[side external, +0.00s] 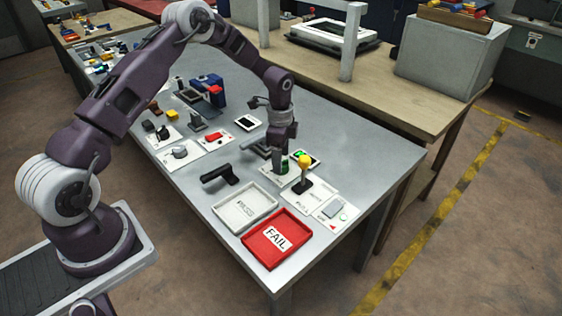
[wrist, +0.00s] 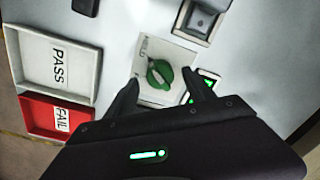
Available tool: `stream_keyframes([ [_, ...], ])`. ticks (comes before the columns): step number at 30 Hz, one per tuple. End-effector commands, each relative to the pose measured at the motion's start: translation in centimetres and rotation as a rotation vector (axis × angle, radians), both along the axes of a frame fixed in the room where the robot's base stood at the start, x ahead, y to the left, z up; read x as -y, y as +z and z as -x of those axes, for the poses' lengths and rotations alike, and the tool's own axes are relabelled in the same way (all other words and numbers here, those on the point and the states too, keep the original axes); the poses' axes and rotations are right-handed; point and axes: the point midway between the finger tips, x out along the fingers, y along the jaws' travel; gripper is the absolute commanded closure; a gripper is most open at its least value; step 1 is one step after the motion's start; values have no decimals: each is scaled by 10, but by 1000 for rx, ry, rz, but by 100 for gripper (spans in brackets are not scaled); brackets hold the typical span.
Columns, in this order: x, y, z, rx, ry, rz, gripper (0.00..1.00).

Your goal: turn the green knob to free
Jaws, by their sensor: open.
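The green knob (wrist: 160,74) is round with a raised grip bar and sits on a white labelled plate (wrist: 172,50) in the wrist view. My gripper (wrist: 165,82) is open, with one dark finger on each side of the knob in that view. I cannot tell whether the fingers touch it. In the side view my gripper (side external: 282,158) points down over the knob (side external: 283,168), which is mostly hidden behind the fingers. The label on the plate is too small to read fully.
A yellow-topped joystick (side external: 304,161) stands close to the right of my gripper. A white PASS tray (side external: 228,221) and a red FAIL tray (side external: 263,262) lie toward the front. A black handle (side external: 220,178) and several other controls stand to the left on the grey table.

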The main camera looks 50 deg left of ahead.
Motion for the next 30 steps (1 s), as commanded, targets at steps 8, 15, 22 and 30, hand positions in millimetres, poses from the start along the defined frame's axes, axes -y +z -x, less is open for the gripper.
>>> stream_keyframes([
  [8,0,-22,-1,0,2,0,38],
  [15,0,-21,-1,0,2,0,55],
  [22,0,-21,-1,0,2,0,100],
  [30,0,-21,-1,1,36,-1,100],
])
